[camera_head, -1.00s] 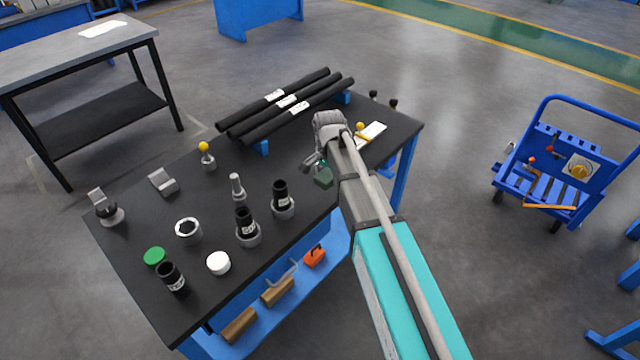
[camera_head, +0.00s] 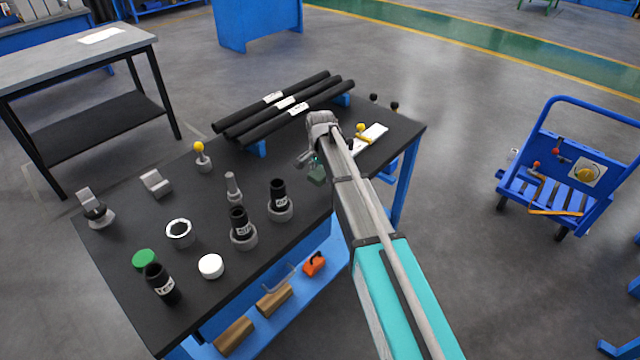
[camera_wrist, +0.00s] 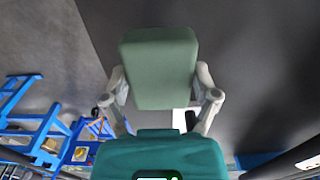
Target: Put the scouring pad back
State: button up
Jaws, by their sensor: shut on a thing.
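The scouring pad is a dark green block held by my gripper, seen in the head view (camera_head: 317,175) and large in the wrist view (camera_wrist: 160,65). My gripper (camera_head: 312,164) is shut on the pad, with a finger on each side of it in the wrist view (camera_wrist: 163,88). In the head view the pad is over the right part of the black workbench top (camera_head: 130,262). I cannot tell whether it touches the bench or is just above it.
Three black tubes (camera_head: 285,105) lie at the bench's back. Several fittings, a green cap (camera_head: 144,259) and a white cap (camera_head: 210,266) stand to the left. A white card (camera_head: 372,138) is right of my arm. A blue cart (camera_head: 570,170) stands on the floor.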

aim_at(320, 170)
jog(key=shift+f, duration=0.1)
jog(key=shift+w+a+f+b, duration=0.15)
jog(key=shift+w+f+b, duration=0.35)
jog(key=shift+b, duration=0.2)
jog(key=shift+s+f+b, duration=0.15)
jog(key=shift+f+b, duration=1.2)
jog(key=shift+f, duration=0.05)
jog(key=shift+f, duration=0.15)
jog(key=o, duration=0.9)
jog(key=shift+c, duration=0.2)
jog(key=shift+r, duration=0.2)
notch_tip(320, 170, up, 12)
jog(key=p, duration=1.2)
